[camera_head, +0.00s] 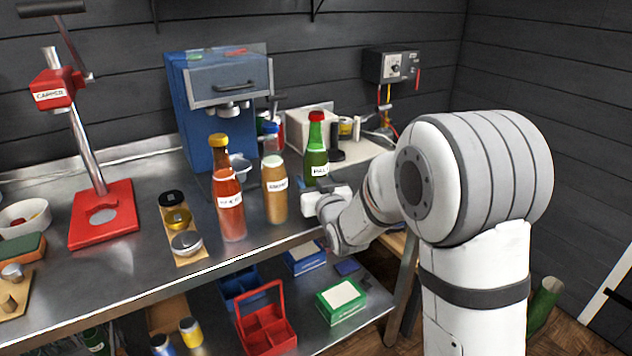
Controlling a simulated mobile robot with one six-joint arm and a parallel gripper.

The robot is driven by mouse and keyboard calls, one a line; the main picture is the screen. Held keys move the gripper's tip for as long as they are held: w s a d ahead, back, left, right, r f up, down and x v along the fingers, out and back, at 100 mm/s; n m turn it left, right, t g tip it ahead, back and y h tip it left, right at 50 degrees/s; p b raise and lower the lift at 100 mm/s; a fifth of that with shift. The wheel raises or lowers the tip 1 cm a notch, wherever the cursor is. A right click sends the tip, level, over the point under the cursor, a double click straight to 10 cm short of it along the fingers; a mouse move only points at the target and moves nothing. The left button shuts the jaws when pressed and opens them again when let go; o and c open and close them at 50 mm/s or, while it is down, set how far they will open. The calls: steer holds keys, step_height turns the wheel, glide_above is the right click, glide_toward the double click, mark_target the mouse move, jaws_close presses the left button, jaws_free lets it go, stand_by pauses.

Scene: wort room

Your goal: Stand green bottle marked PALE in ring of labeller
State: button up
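The green bottle marked PALE (316,158) stands upright with a red cap and a white label, right of the other bottles. My gripper (318,186) is at the lower part of this bottle, in front of it from this view. The gripper hides the bottle's base, so I cannot tell whether the fingers are closed on it or whether it touches the bench. A cream box-shaped machine with a black upright post (337,142), which looks like the labeller, is just behind the bottle. Its ring is not clearly visible.
A red-orange bottle (229,195) and an amber bottle (275,188) stand left of my gripper. Behind them is a blue machine (205,125). Crates and boxes fill the lower shelf.

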steer(key=o, duration=1.5)
